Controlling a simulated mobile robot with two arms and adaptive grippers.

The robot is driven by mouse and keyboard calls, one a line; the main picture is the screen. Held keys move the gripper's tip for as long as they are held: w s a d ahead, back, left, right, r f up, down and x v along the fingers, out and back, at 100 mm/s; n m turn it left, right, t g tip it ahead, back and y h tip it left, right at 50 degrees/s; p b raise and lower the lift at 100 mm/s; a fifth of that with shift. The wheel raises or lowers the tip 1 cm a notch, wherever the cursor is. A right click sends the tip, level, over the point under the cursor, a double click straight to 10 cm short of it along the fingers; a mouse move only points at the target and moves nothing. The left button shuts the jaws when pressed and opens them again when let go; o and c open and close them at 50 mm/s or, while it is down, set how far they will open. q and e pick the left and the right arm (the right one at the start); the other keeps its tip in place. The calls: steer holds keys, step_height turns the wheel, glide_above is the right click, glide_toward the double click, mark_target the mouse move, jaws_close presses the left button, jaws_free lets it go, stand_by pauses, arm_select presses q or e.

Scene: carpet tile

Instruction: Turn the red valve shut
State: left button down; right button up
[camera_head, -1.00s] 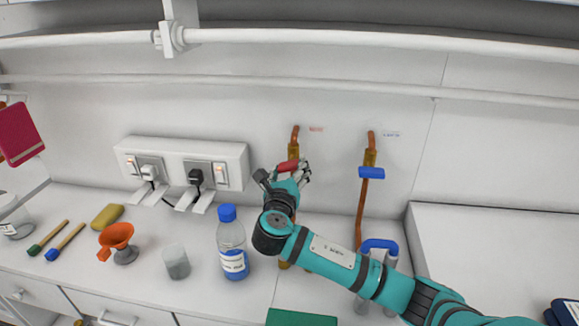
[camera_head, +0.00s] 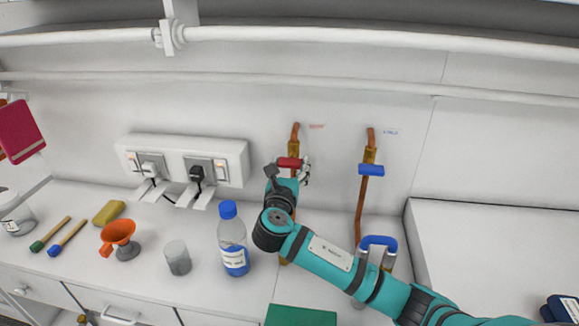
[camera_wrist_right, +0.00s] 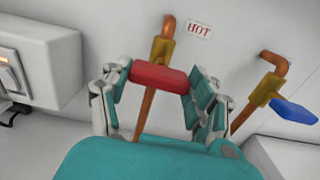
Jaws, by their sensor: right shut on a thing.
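The red valve handle (camera_head: 289,162) sits on a brass fitting on the left copper pipe, against the white wall. It lies roughly level, across the pipe. In the right wrist view the red handle (camera_wrist_right: 158,77) shows below the "HOT" label. My right gripper (camera_head: 287,170) is shut on the handle, with one finger at each end. Both fingers show in the right wrist view (camera_wrist_right: 160,88). The lower part of the left pipe is mostly hidden behind my right arm. My left gripper is not in view.
A blue valve handle (camera_head: 371,170) is on the pipe to the right. A blue-capped bottle (camera_head: 232,245) stands close left of my right arm. A socket box (camera_head: 181,160) with plugs is on the wall further left.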

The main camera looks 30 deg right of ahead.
steer(key=shift+f, duration=0.1)
steer(key=o, duration=1.2)
steer(key=v, duration=1.2)
